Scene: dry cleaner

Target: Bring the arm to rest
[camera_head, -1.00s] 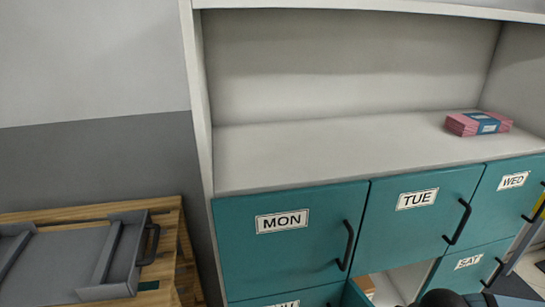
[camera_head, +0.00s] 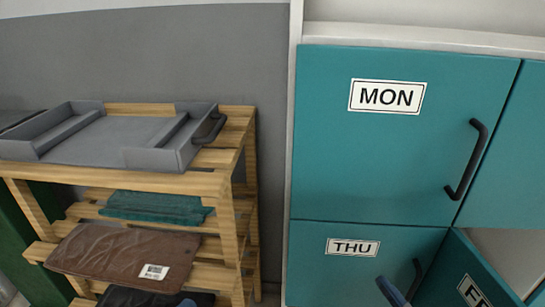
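Whether either arm is at rest cannot be seen.
A teal MON door (camera_head: 400,150) is shut. Below right, an FRI drawer or door (camera_head: 470,280) stands open. At left, a wooden rack (camera_head: 228,215) holds a grey tray (camera_head: 100,140), teal cloth (camera_head: 155,207) and a brown bagged item (camera_head: 120,255).

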